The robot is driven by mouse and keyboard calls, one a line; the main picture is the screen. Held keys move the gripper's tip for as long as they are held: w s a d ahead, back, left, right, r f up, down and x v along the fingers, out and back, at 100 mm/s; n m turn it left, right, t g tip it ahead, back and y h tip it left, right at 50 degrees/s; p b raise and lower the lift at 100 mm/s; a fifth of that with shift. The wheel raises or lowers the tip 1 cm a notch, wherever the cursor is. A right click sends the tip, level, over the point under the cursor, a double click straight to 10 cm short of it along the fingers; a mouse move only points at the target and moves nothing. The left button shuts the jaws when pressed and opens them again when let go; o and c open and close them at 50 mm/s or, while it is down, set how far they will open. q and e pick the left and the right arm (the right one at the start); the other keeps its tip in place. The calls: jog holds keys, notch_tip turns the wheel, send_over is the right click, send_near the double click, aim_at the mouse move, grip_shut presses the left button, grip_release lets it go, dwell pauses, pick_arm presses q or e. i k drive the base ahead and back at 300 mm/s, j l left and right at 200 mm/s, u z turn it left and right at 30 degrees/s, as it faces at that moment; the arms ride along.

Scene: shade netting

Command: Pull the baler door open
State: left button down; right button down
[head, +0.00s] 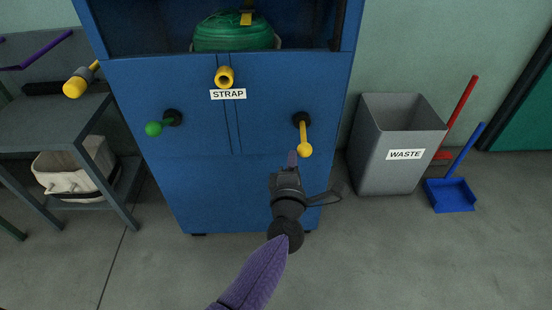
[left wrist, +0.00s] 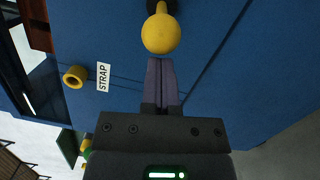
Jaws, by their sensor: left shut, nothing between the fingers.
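The blue baler (head: 190,190) stands ahead with a flat blue front. A lever with a yellow ball knob (head: 305,150) hangs down at the right of its front; the knob also shows in the left wrist view (left wrist: 161,33). A green knob (head: 153,129) sticks out at the left. My left gripper (head: 292,157) is shut and empty, its fingertips just beside the yellow knob in the head view. In the left wrist view the fingertips (left wrist: 161,62) point at the knob's edge; I cannot tell whether they touch. My right gripper is not in view.
A yellow ring (head: 224,77) sits above the STRAP label. Green netting (head: 234,32) lies in the open top. A grey WASTE bin (head: 380,150) and a blue dustpan (head: 450,194) stand right. A grey bench (head: 50,125) stands left. The floor in front is clear.

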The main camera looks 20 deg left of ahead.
aim_at(263, 100)
jog(key=l+u, duration=0.15)
jog(key=l, duration=0.35)
jog(key=j, duration=0.1)
jog(key=k+l, duration=0.45)
jog(key=k, duration=0.25)
